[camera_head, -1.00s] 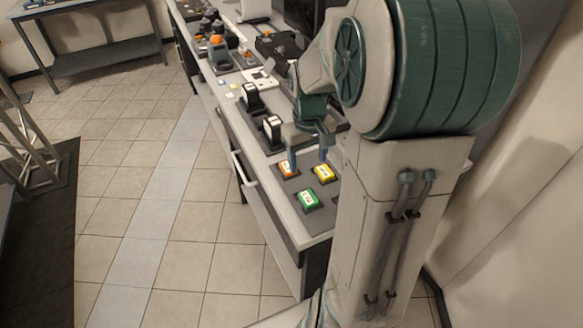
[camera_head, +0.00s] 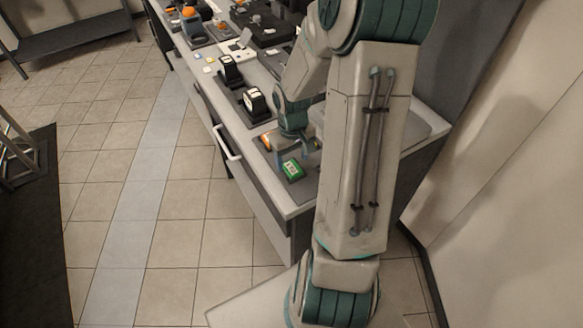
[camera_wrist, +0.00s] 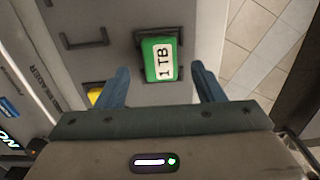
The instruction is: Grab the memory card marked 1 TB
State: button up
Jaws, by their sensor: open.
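The green memory card (camera_wrist: 159,60) has a white label reading "1 TB" in the wrist view. It also shows on the counter in the head view (camera_head: 292,170). My gripper (camera_wrist: 160,78) is open, with one blue finger on each side of the card's near end in the wrist picture. I cannot tell how high the fingertips are above it. In the head view my gripper (camera_head: 294,158) is just behind the green card and partly hidden by my arm. A yellow card (camera_wrist: 95,95) shows partly behind the left finger in the wrist view.
An orange card (camera_head: 266,141) lies left of my gripper in the head view. Black-and-white devices (camera_head: 254,103) stand farther back on the counter (camera_head: 292,206). Beyond the counter's left edge is open tiled floor (camera_head: 190,246).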

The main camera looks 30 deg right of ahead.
aim_at(292, 169)
jog(key=shift+f, duration=1.4)
jog(key=shift+c, duration=0.3)
jog(key=c, duration=1)
jog(key=shift+r, duration=0.1)
